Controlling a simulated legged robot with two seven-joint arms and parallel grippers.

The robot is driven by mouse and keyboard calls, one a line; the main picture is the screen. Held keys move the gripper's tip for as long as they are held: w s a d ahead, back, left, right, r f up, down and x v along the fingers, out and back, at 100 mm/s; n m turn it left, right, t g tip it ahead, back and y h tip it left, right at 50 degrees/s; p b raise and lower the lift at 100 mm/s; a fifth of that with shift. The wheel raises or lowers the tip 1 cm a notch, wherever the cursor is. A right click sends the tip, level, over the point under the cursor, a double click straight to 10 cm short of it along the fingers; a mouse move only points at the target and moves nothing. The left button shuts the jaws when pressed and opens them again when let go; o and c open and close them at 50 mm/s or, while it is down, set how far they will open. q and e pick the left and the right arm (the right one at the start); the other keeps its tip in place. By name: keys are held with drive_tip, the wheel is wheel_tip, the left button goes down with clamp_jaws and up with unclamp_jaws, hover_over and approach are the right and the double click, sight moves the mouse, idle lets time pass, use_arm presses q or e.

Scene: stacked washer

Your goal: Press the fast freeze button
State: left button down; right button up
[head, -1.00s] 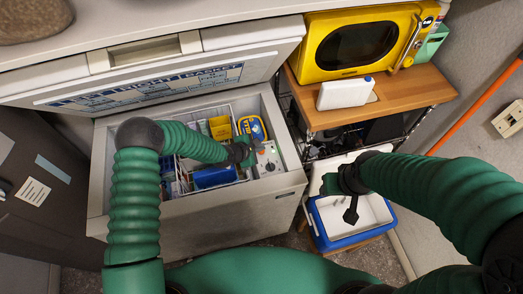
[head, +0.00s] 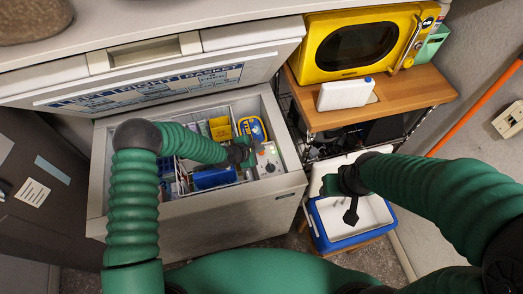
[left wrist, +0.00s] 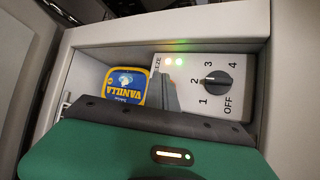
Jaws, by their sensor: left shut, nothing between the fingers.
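The open chest freezer (head: 240,215) has a light control panel (head: 269,162) in its right end. In the left wrist view the panel (left wrist: 237,69) carries a black dial (left wrist: 217,81) marked 1 to 4 and OFF. Two small lights (left wrist: 174,59) glow beside the partly hidden lettering "EZE". My left gripper (head: 253,146) is shut and empty at the panel's left side. Its fingers (left wrist: 167,92) cover part of the panel below the lights; no button shows clearly, and contact cannot be told. My right gripper (head: 351,212) hangs over the cooler; its jaws are unclear.
A vanilla tub (left wrist: 125,84) and a blue box (head: 213,178) sit in the freezer beside my left arm. The raised lid (head: 150,87) stands behind. A blue-and-white cooler (head: 318,220) is at right, below a wooden shelf (head: 405,95) with a yellow microwave (head: 315,45).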

use_arm(q)
drive_tip(key=shift+r, duration=0.55)
wheel_tip(320, 180, up, 6)
drive_tip(key=p, duration=0.4)
drive_tip(key=shift+p, duration=0.3)
idle(0.8)
